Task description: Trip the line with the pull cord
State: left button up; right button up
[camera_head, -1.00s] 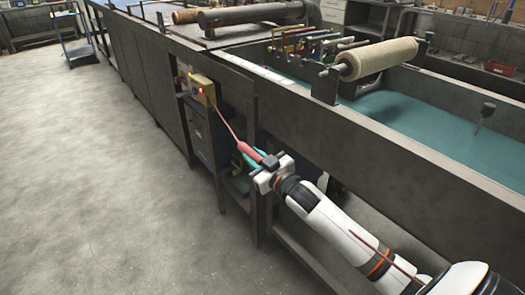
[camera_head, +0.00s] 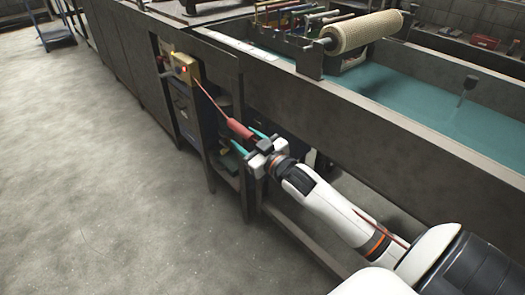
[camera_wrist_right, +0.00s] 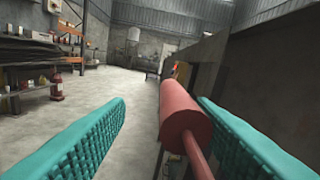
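The red pull handle (camera_head: 239,129) hangs on a thin red cord (camera_head: 208,98). In the right wrist view, the handle (camera_wrist_right: 180,112) lies between the spread fingers, close to the right one and well clear of the left one. I cannot tell whether it touches the right finger. My left gripper is not in view.
The long dark machine frame (camera_head: 400,130) runs along my right side, with a pale roll (camera_head: 362,34) above a teal bed (camera_head: 430,97). Dark cabinets stand under it beside the cord. The concrete floor (camera_head: 90,180) at left is clear.

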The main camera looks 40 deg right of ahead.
pick_arm(q)
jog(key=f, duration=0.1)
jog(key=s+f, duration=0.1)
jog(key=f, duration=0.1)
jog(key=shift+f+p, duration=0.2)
jog(key=shift+p, duration=0.2)
pick_arm(e)
jog(key=s, duration=0.9)
jog(key=shift+d, duration=0.35)
jog(key=shift+f, duration=0.1)
